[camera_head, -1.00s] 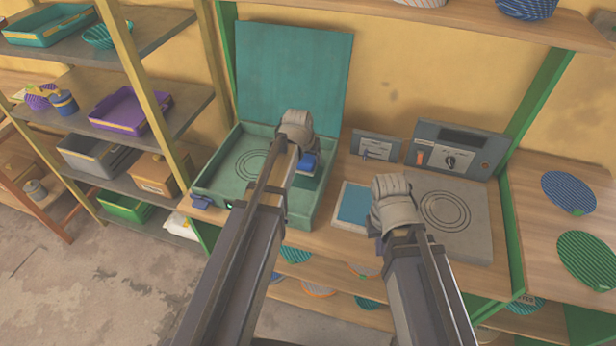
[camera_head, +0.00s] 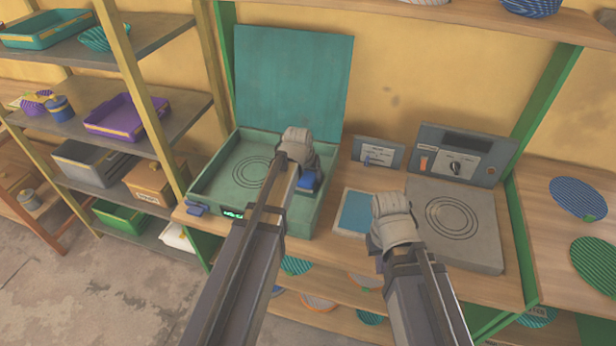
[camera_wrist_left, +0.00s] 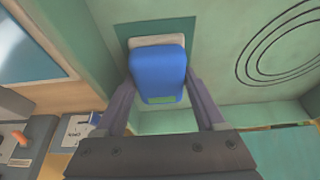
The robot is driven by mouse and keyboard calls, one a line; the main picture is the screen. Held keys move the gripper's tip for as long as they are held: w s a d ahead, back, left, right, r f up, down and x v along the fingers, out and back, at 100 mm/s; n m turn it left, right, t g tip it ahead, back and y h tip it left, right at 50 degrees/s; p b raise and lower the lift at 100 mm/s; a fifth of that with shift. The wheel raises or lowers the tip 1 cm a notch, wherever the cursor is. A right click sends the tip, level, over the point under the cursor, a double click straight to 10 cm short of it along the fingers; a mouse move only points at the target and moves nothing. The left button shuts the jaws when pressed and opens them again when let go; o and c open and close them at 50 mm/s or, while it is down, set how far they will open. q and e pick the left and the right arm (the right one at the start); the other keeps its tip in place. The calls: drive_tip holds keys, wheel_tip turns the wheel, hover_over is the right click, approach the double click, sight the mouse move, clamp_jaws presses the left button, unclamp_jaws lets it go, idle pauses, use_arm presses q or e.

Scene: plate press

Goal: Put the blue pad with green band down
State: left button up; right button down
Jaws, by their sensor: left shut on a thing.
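The blue pad with green band (camera_head: 309,181) is in my left gripper (camera_head: 303,165), inside the right part of an open teal press box (camera_head: 205,190). In the left wrist view the pad (camera_wrist_left: 157,72) sits between the two fingers of my left gripper (camera_wrist_left: 158,88), its green band facing the camera. Behind it show a pale block (camera_wrist_left: 157,40) and a dark green patch (camera_wrist_left: 185,28). Whether the pad touches the box floor cannot be told. My right gripper (camera_head: 390,215) hangs over the bench beside a blue-topped panel (camera_head: 355,210); its fingertips are hidden.
The teal lid (camera_head: 292,80) stands open behind the box. A grey plate with rings (camera_head: 455,225) and a control box (camera_head: 460,152) stand to the right. Striped discs (camera_head: 578,198) lie on the right shelf.

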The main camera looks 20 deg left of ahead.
use_arm(q)
drive_tip(key=shift+f, duration=0.25)
use_arm(e)
drive_tip(key=shift+f, duration=0.2)
use_arm(q)
drive_tip(key=o, duration=0.9)
drive_tip(key=shift+r, duration=0.1)
use_arm(e)
drive_tip(key=shift+r, duration=0.1)
use_arm(q)
drive_tip(key=shift+r, duration=0.1)
drive_tip(key=p+v, duration=1.1)
drive_tip(key=v, duration=0.1)
drive_tip(key=s+d+m+g, duration=0.1)
drive_tip(key=s+d+g, duration=0.1)
drive_tip(key=s+d, duration=0.4)
drive_tip(key=s+d+f+m+g+y, duration=0.1)
drive_tip(key=s+d+m+g, duration=0.1)
drive_tip(key=s+d, duration=0.5)
drive_tip(key=s+g, duration=0.1)
drive_tip(key=s, duration=0.5)
drive_tip(key=shift+s+d+f+y, duration=0.15)
drive_tip(key=shift+s+d+y, duration=0.1)
drive_tip(key=shift+y, duration=0.05)
use_arm(e)
wheel_tip(320, 180, up, 11)
drive_tip(key=shift+r, duration=0.2)
